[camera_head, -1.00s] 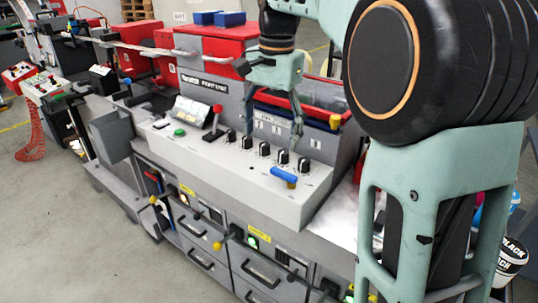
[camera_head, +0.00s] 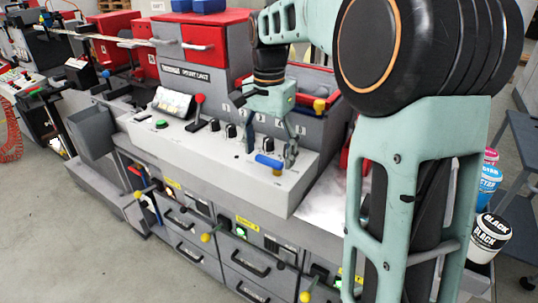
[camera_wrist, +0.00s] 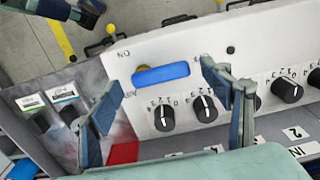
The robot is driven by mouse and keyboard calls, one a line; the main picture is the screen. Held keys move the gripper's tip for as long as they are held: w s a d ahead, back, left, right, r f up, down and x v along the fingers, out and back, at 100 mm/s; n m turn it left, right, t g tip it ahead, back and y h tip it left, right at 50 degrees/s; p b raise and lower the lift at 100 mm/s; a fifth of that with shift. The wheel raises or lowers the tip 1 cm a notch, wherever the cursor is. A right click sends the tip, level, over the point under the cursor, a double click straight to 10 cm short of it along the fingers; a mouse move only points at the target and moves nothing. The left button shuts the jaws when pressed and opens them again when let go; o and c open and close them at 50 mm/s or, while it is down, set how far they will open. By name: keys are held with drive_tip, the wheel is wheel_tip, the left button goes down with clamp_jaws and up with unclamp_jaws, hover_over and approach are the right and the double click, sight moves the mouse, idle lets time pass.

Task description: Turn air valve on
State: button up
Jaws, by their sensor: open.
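The air valve is a blue lever handle (camera_head: 268,161) with a brass-coloured body, at the right end of the grey control panel (camera_head: 230,170). In the wrist view the blue handle (camera_wrist: 162,74) lies lengthwise across the picture, with lettering beside it on the panel. My gripper (camera_head: 271,156) is open and empty, pointing down at the valve. In the wrist view its two fingers (camera_wrist: 162,80) stand left and right of the handle's ends, with the handle in the gap. I see no finger clearly touching it.
Black knobs (camera_wrist: 205,108) line the panel close to the valve, and a red-topped lever (camera_head: 198,112) stands farther left. A tablet-like screen (camera_head: 174,102) sits behind the panel's left part. Drawers and yellow-knobbed levers are below. Ink tubs (camera_head: 490,236) stand at the right.

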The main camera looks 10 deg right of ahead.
drive_tip(key=shift+f, duration=0.35)
drive_tip(key=shift+c, duration=0.5)
drive_tip(key=c, duration=1)
drive_tip(key=shift+s+n, duration=0.1)
drive_tip(key=shift+n, duration=0.2)
drive_tip(key=shift+s+a+r+n+p, duration=0.15)
drive_tip(key=shift+n+p, duration=0.4)
drive_tip(key=shift+n, duration=0.35)
drive_tip(key=n, duration=0.1)
drive_tip(key=n+p, duration=0.1)
drive_tip(key=n, duration=0.1)
drive_tip(key=shift+s+a, duration=0.15)
drive_tip(key=shift+s, duration=0.15)
drive_tip(key=n, duration=0.3)
drive_tip(key=s+n+p, duration=0.1)
drive_tip(key=n, duration=0.2)
drive_tip(key=shift+p, duration=0.3)
drive_tip(key=shift+s+n, duration=0.1)
drive_tip(key=shift+n, duration=0.3)
